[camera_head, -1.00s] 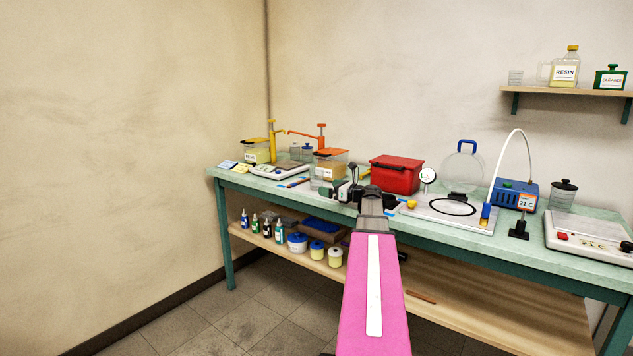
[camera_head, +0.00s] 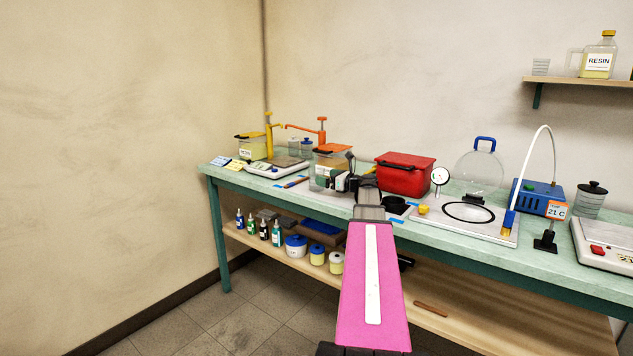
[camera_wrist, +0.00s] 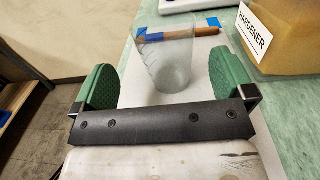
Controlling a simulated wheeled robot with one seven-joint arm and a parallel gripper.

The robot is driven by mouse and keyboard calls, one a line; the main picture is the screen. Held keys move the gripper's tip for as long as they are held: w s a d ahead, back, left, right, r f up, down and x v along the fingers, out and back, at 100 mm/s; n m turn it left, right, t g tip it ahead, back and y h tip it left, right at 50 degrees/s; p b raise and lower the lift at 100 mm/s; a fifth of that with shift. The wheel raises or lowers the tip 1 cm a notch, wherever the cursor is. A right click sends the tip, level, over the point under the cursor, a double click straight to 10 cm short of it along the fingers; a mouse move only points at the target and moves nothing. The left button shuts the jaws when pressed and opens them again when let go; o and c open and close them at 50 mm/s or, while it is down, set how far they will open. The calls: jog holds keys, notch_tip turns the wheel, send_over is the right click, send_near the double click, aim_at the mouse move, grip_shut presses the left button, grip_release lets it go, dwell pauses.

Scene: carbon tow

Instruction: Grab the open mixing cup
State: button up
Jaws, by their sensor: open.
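The mixing cup (camera_wrist: 168,64) is clear, with faint marks on its side, and stands on the pale bench mat in the wrist view. My gripper (camera_wrist: 150,72) is open, with one green pad to the left of the cup and one to the right. The cup is ahead of the dark palm bar, with a visible gap between it and each pad. In the head view my gripper (camera_head: 338,180) is low over the bench in front of the orange-lidded hardener container (camera_head: 331,157). The cup is hard to make out there behind the gripper.
The hardener container (camera_wrist: 281,35) is close on the right in the wrist view. A wooden-handled tool (camera_wrist: 203,32) and blue tape lie behind the cup. A red box (camera_head: 404,174) and a black dish (camera_head: 396,206) are right of my gripper on the bench (camera_head: 228,178).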

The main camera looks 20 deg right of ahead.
aim_at(316, 174)
jog(key=x, duration=0.6)
jog(key=shift+w+d, duration=0.15)
jog(key=shift+d, duration=0.2)
jog(key=c, duration=1)
